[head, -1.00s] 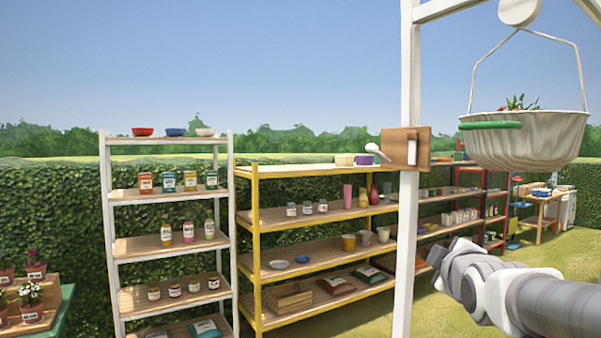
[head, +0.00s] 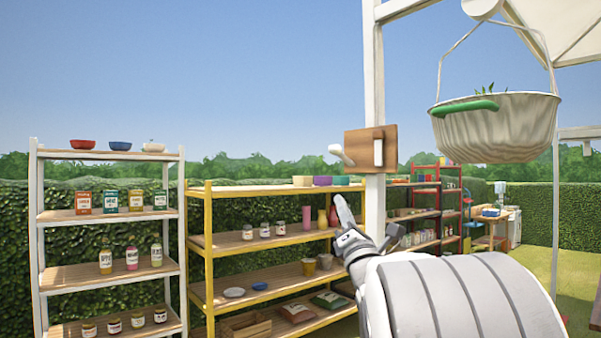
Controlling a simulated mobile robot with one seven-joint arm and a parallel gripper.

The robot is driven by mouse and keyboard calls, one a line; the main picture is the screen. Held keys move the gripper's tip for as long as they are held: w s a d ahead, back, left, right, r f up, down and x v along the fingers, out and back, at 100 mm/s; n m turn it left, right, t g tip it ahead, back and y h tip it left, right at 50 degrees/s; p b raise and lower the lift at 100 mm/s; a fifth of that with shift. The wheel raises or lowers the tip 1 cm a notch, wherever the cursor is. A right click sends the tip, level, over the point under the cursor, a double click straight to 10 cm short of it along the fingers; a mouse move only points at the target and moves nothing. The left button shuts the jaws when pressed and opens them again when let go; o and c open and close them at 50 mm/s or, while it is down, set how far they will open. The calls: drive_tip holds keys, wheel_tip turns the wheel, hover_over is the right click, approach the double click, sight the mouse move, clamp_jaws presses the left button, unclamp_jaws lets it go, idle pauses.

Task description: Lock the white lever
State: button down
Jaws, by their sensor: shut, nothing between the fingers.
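The white lever (head: 340,154) is mounted on a wooden board (head: 364,147) fixed to a white post. Its rounded end sticks out to the left of the board, angled up to the left. A small upright white piece (head: 378,152) also shows on the board's right part. My gripper (head: 344,210) is below the lever in the picture, its narrow pale fingers pointing up. The fingers are shut and empty, and a gap shows between them and the lever. My forearm fills the lower right and hides the lower post.
A hanging pale pot (head: 495,125) with a green handle and a plant hangs to the right of the post. Yellow shelves (head: 208,250) and white shelves (head: 110,215) with jars and bowls stand behind.

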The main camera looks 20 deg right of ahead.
drive_tip(key=shift+w+a+n, duration=0.1)
drive_tip(key=shift+a+n, duration=0.05)
drive_tip(key=shift+n, duration=0.25)
drive_tip(key=shift+r, duration=0.1)
drive_tip(key=p, duration=0.3)
approach(331, 154)
drive_tip(key=w+a, duration=0.1)
drive_tip(key=w, duration=0.3)
drive_tip(key=r, duration=0.1)
drive_tip(key=d+r+p, duration=0.1)
drive_tip(key=r, duration=0.1)
drive_tip(key=shift+w+d+r+p, duration=0.2)
drive_tip(key=shift+w+d+p, duration=0.1)
drive_tip(key=shift+p, duration=0.05)
